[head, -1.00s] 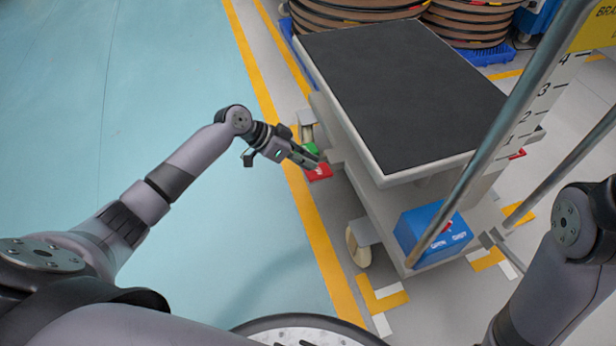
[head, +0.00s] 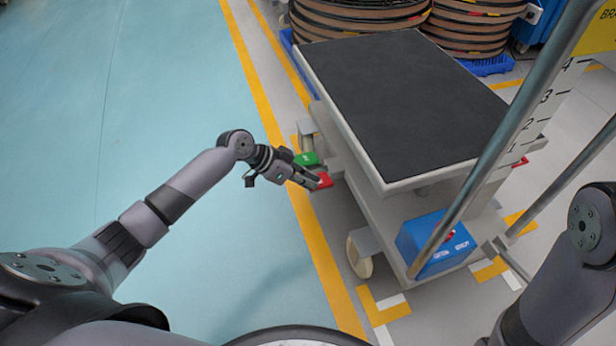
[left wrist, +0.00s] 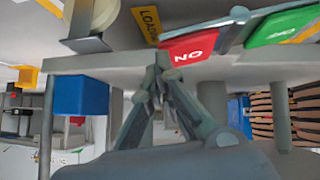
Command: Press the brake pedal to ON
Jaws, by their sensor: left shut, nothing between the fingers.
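The red pedal (head: 325,180) sits low at the left side of the cart, next to a green pedal (head: 306,159). In the left wrist view, which is upside down, the red pedal (left wrist: 192,48) reads ON and the green pedal (left wrist: 282,27) is beside it. My left gripper (head: 318,184) is shut and empty, its fingertips at the red pedal. In the left wrist view the fingertips (left wrist: 160,66) overlap the red pedal's edge. I cannot tell whether they press on it. My right gripper is out of view.
The cart (head: 400,185) has a dark flat top, casters (head: 359,257) and a blue box (head: 436,244) on its lower deck. Metal handle bars (head: 500,140) rise at right. Stacked reels (head: 360,18) stand behind. The floor at left is clear.

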